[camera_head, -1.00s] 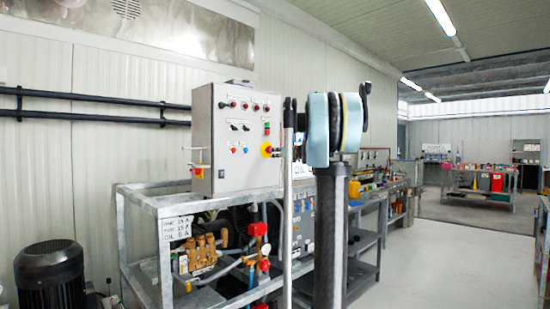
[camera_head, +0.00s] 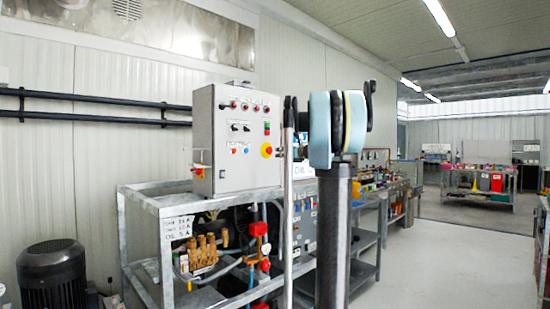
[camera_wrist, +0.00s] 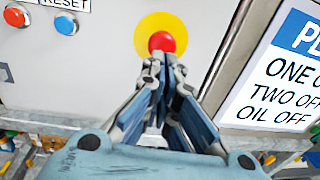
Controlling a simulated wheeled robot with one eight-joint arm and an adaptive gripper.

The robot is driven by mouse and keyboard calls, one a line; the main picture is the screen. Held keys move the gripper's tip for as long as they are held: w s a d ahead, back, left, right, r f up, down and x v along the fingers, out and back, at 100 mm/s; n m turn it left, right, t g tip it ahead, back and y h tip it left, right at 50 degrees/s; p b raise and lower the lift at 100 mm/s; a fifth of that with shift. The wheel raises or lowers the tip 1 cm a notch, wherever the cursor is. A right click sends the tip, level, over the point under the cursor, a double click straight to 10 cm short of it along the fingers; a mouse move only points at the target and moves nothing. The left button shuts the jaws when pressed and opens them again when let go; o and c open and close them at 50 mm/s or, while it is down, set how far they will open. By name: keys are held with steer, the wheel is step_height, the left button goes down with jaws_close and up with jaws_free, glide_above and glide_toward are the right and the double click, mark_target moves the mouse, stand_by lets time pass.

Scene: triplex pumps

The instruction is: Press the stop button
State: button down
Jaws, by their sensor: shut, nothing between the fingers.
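A round red button on a yellow disc (camera_wrist: 162,42) is on the front of a grey control box in the wrist view. It also shows at the box's right side in the head view (camera_head: 266,150). My gripper (camera_wrist: 160,62) is shut and empty. Its fingertips cover the lower edge of the red button; I cannot tell whether they touch it. A smaller red button (camera_wrist: 17,16) and a blue button (camera_wrist: 66,24) under a "RESET" label are at the upper left. The label over the small red button is cut off. In the head view my gripper is hidden.
The control box (camera_head: 204,150) stands on a metal frame (camera_head: 160,205) with pumps and pipes. A white and blue sign (camera_wrist: 285,75) is right of the box edge in the wrist view. A black motor (camera_head: 52,278) is at lower left. Open floor (camera_head: 440,262) lies to the right.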

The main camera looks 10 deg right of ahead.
steer(key=v, duration=0.8)
steer(key=shift+s+d, duration=0.25)
steer(key=shift+s, duration=0.05)
steer(key=s+a+f+n+g+h, duration=0.1)
steer(key=s+a+f+n+g, duration=0.3)
steer(key=s+f, duration=0.4)
steer(key=s+a+f+n+g, duration=0.2)
steer(key=s+a+f+n, duration=0.3)
steer(key=s+f+n, duration=0.3)
steer(key=s+a+f+n+g+h, duration=0.15)
steer(key=s+a+f+n, duration=0.25)
steer(key=s+f, duration=0.45)
steer(key=s+d+f+n+g+h, duration=0.2)
steer(key=s+f+n, duration=0.5)
steer(key=s+f, duration=0.4)
steer(key=s+d+f+n+g+h, duration=0.3)
steer(key=s+d+f+n+h, duration=0.2)
steer(key=s+f, duration=0.6)
steer(key=shift+s+d+f+n, duration=0.3)
steer(key=shift+d+f+n, duration=0.1)
steer(key=shift+f+n, duration=0.5)
